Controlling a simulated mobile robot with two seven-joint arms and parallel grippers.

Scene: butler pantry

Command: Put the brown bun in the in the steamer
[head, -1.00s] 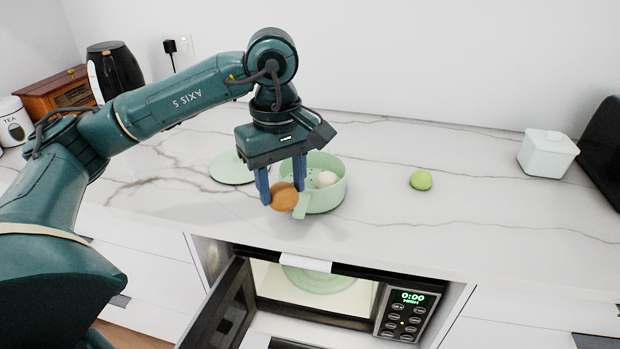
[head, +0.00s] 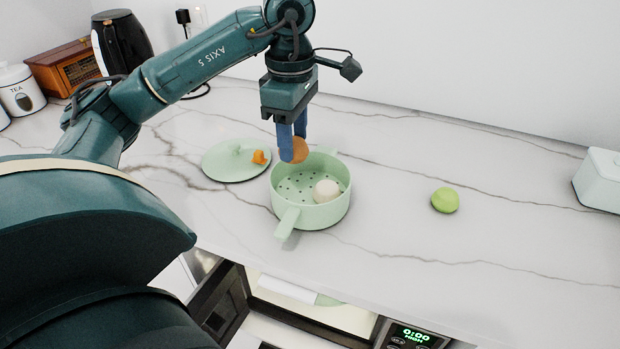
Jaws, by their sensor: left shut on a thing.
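The brown bun (head: 300,151) is held between the blue fingers of my left gripper (head: 292,150), which is shut on it. The fingers partly hide the bun. It is over the back part of the green steamer (head: 311,214), near its far rim; the exact height above the perforated floor is hard to tell. A white bun (head: 327,190) sits inside the steamer on the right. The steamer's handle points toward the front edge of the counter. My right gripper is not in view.
A green lid (head: 222,166) lies left of the steamer, with a small orange item (head: 259,157) at its right edge. A green round item (head: 445,200) lies to the right. A white container (head: 600,180) stands far right. An open microwave (head: 330,312) is below the counter.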

